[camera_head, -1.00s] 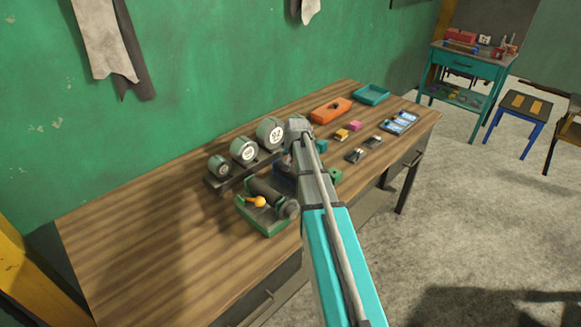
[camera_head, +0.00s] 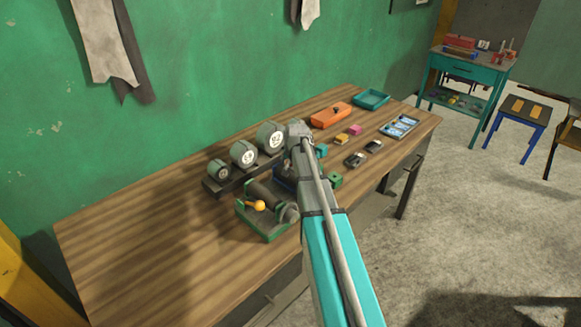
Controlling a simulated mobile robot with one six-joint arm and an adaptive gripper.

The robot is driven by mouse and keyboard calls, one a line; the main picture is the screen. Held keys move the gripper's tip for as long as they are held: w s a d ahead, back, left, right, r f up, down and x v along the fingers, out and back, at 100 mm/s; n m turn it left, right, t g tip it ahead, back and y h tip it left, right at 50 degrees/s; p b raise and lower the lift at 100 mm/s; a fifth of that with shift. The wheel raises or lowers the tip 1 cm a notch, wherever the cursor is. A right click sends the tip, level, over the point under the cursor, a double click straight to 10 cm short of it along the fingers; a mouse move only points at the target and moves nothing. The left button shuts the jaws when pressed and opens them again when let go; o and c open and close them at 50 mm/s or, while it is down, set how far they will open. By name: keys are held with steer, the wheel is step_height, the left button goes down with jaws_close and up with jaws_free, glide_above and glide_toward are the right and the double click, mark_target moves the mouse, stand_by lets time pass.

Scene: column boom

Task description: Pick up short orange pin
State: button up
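No short orange pin can be made out for certain. An orange-yellow round-ended piece (camera_head: 256,205) sits on the green fixture (camera_head: 262,226) on the workbench; I cannot tell if it is a pin or a knob. A small yellow-orange block (camera_head: 341,139) lies farther back beside a pink one (camera_head: 355,130). My arm reaches up over the bench from the bottom, its grey joint just right of the gauges.
Three round gauges (camera_head: 244,153) stand in a row on a rack at the bench's back. An orange box (camera_head: 331,115), teal tray (camera_head: 371,99), blue-white tray (camera_head: 399,126) and small dark pieces (camera_head: 355,159) lie farther right. The bench's left part (camera_head: 140,240) is clear.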

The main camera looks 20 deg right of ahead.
jaws_close()
steer(key=shift+r, duration=0.1)
step_height(320, 180, up, 10)
steer(key=p, duration=1)
stand_by(0.8)
